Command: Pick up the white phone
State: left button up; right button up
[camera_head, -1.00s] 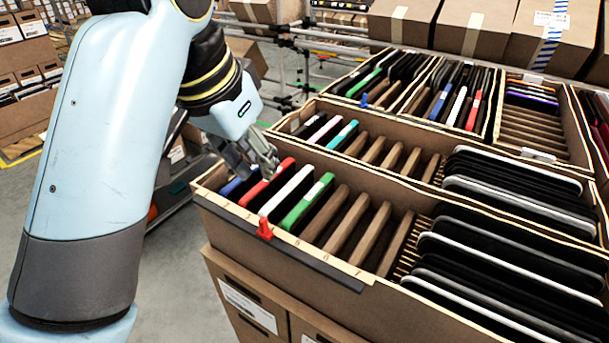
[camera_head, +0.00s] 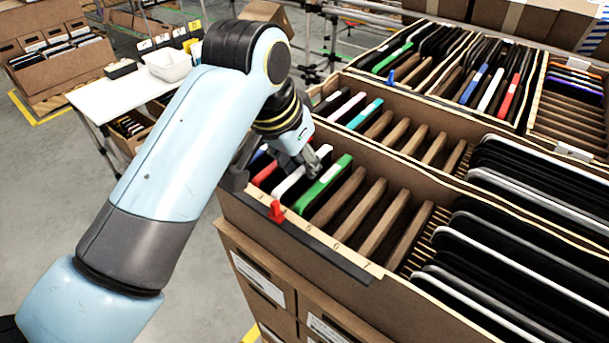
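The white phone (camera_head: 287,183) stands tilted in a slot of the near carton (camera_head: 300,232), between a red phone (camera_head: 264,173) and a green phone (camera_head: 322,183). My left gripper (camera_head: 312,168) is right above the far, upper end of the white phone, close to the green one. It hides part of the white phone's upper edge. I cannot tell whether the fingers touch the phone or how far apart they are. My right gripper is not in view.
A red clip (camera_head: 276,211) sits on the carton's front edge. Empty slots lie right of the green phone, then a block of dark tablets (camera_head: 500,262). More filled cartons stand behind. A white table (camera_head: 130,95) with a bin (camera_head: 167,65) is at the left.

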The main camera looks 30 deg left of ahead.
pick_arm(q)
jog(key=shift+w+f, duration=0.2)
jog(key=shift+f, duration=0.25)
jog(key=shift+c, duration=0.4)
grip_shut()
